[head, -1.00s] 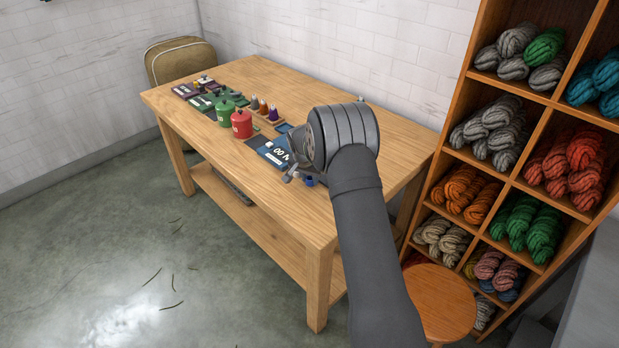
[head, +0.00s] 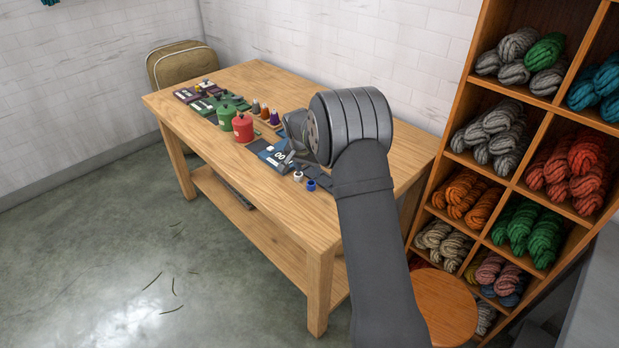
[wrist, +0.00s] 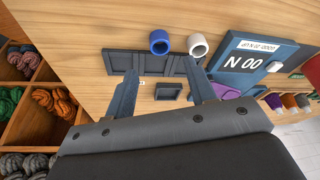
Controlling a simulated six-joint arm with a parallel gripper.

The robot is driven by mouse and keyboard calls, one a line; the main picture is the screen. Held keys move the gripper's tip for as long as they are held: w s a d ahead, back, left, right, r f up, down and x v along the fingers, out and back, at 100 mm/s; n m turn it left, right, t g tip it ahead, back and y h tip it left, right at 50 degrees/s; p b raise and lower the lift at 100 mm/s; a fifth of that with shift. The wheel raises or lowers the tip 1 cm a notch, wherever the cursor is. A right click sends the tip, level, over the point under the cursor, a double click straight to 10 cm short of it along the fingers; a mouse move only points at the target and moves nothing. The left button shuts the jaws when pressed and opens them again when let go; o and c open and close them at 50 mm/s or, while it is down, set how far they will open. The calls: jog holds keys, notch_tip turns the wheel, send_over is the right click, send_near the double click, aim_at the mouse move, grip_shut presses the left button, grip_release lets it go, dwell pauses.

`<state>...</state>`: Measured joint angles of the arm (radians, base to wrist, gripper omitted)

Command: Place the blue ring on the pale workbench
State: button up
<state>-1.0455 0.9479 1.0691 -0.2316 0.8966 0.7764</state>
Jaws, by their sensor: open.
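The blue ring (head: 311,186) sits on the pale workbench (head: 270,85) near its front edge. In the wrist view the blue ring (wrist: 159,41) lies beyond my fingertips, with its opening showing. A white ring (wrist: 198,45) sits just to its right and also shows in the head view (head: 298,176). My gripper (wrist: 160,66) is open, its two fingers spread over a dark tray (wrist: 152,64), with nothing held between them. In the head view my arm hides part of the bench behind it.
A dark blue case labelled N 00 (wrist: 250,64) lies beside the rings. Red (head: 243,127) and green (head: 226,117) canisters and small spools stand farther left. Bare wood surrounds the rings toward the front edge. A wool shelf (head: 455,165) and a round stool (head: 444,306) are at right.

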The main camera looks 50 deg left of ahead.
aim_at(311, 190)
jog(key=shift+v, duration=2)
jog(key=x, duration=1.1)
jog(key=shift+w+f, duration=0.1)
jog(key=shift+f, duration=0.3)
jog(key=shift+w+a+r, duration=0.1)
jog(key=shift+a+r, duration=0.1)
jog(key=shift+r, duration=0.15)
jog(key=shift+d+r, duration=0.1)
jog(key=shift+r, duration=1.4)
